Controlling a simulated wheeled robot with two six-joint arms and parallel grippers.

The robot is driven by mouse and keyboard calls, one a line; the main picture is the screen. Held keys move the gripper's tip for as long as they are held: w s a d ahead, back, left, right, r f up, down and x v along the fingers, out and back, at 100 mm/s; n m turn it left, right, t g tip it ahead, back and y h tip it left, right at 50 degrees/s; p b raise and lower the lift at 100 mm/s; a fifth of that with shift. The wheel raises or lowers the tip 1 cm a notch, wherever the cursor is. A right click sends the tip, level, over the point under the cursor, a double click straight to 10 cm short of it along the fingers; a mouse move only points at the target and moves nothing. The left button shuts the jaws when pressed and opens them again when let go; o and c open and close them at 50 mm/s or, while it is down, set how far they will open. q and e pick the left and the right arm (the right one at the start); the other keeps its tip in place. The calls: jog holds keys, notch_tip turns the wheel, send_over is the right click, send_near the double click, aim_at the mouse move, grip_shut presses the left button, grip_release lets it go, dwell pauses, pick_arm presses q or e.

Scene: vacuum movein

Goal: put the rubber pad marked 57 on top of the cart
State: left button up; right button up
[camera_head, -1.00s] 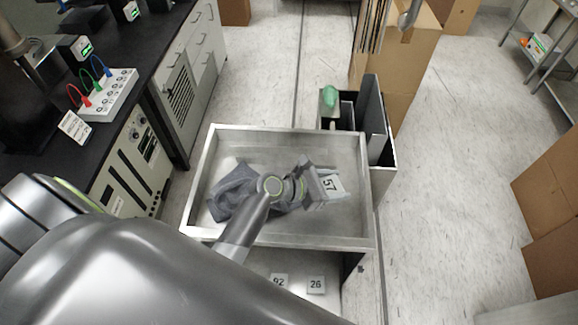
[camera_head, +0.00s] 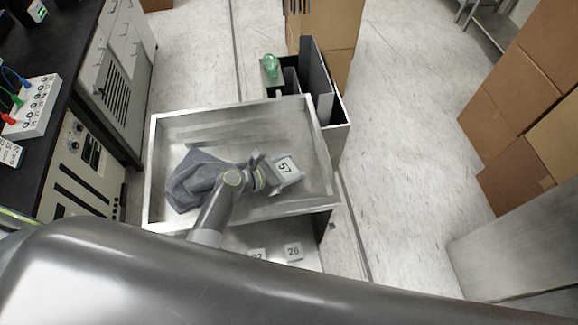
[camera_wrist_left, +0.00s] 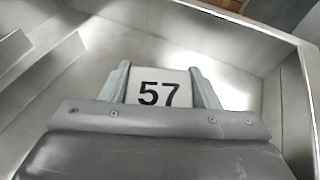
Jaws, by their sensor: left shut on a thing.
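The rubber pad marked 57 (camera_head: 286,167) is a pale piece with black digits, over the top tray of the cart (camera_head: 155,180). My left gripper (camera_head: 269,171) is shut on the pad. In the left wrist view the pad (camera_wrist_left: 158,93) sits between the two fingers of the left gripper (camera_wrist_left: 160,88), its number facing the camera. I cannot tell whether the pad touches the tray floor. My right gripper does not show.
Pads marked 26 (camera_head: 293,251) and another partly hidden one (camera_head: 257,254) lie on the lower shelf. A dark bin with a green bottle (camera_head: 271,66) adjoins the cart's far right corner. A lab bench stands left, cardboard boxes (camera_head: 495,110) right. The tray's back right is clear.

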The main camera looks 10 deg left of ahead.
pick_arm(q)
jog(key=shift+f, duration=0.1)
jog(key=o, duration=0.6)
jog(key=shift+f, duration=0.1)
jog(key=shift+c, duration=0.2)
jog(key=o, duration=0.5)
jog(key=shift+c, duration=0.2)
jog(key=shift+r, duration=0.25)
jog(key=v, duration=1.2)
jog(key=shift+f+b, duration=0.1)
jog(key=shift+b, duration=0.3)
